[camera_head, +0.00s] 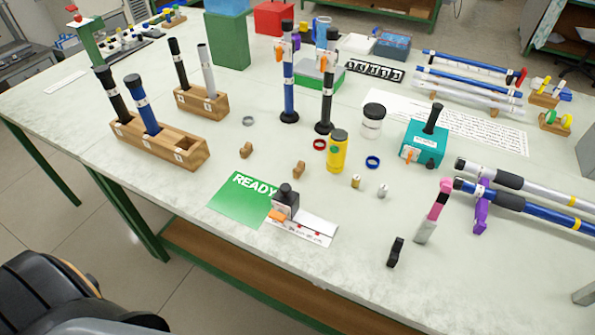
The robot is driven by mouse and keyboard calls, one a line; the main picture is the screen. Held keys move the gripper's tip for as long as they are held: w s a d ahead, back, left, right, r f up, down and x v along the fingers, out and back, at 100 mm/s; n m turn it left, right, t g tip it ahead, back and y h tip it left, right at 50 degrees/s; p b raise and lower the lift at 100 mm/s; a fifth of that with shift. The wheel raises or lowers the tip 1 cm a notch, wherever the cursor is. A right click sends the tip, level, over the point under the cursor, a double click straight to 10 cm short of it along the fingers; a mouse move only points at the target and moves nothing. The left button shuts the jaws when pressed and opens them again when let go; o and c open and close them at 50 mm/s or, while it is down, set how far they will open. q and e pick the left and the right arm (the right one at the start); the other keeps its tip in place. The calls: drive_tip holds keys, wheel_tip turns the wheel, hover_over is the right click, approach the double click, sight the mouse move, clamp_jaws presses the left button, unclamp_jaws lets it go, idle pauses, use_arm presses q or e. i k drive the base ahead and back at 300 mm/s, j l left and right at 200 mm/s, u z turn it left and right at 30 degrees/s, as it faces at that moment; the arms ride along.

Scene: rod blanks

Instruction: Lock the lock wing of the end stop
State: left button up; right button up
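A small dark grey block with a black knob, which looks like the end stop (287,203), stands on a white scale strip (318,228) near the table's front edge. An orange wing (277,216) sticks out at its lower left, low and near the strip. Whether the wing is locked cannot be told at this size. A teal box (425,146) with a black post at the right also has an orange lever (409,155). Neither of my grippers is clearly in view.
A green READY card (243,199) lies left of the block. Wooden racks with upright rods (190,152) stand at the left. A yellow canister (337,152), small rings and wooden clips lie behind. Long rods (545,213) lie at the right. The table front around the strip is fairly clear.

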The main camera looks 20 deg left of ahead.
sight(278, 214)
drive_tip(key=j+u, duration=0.1)
drive_tip(key=u, duration=0.85)
drive_tip(key=i+l, duration=0.05)
